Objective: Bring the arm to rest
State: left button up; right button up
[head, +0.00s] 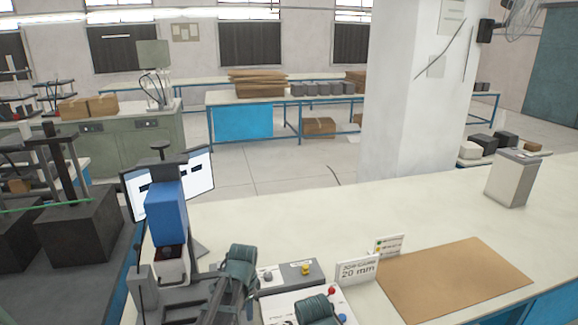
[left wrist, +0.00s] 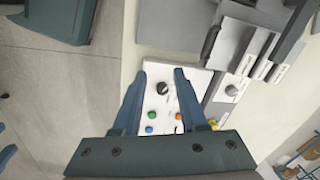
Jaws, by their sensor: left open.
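My left gripper (left wrist: 160,74) shows in the left wrist view with its two blue fingers apart and nothing between the tips. Behind the fingers in that view lies a white control panel (left wrist: 158,104) with a black knob (left wrist: 163,88) and several coloured buttons. The gap between fingers and panel is hard to judge. In the head view, dark green parts of my arm show low in the middle, over the bench with the panel (head: 275,304); the fingers cannot be made out there. My right gripper is in neither view.
A machine with a blue head (head: 168,208) and a screen (head: 198,172) stand at the bench's left. A "20 mm" sign (head: 357,270), a brown mat (head: 455,279) and a grey block-shaped unit (head: 510,180) are to the right. The bench's middle is clear.

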pick_arm(q)
jog(key=s+d+f+n+b, duration=0.3)
jog(key=s+d+f+n, duration=0.1)
jog(key=s, duration=0.5)
jog(key=s+d+f+n+g+b, duration=0.1)
jog(key=s+d+f+n+b, duration=0.2)
jog(key=s, duration=0.6)
notch_tip(320, 180, down, 2)
jog(key=shift+s+d+f+n+y+b, duration=0.1)
jog(key=shift+s+d+n+y+b, duration=0.25)
jog(key=shift+d+b, duration=0.3)
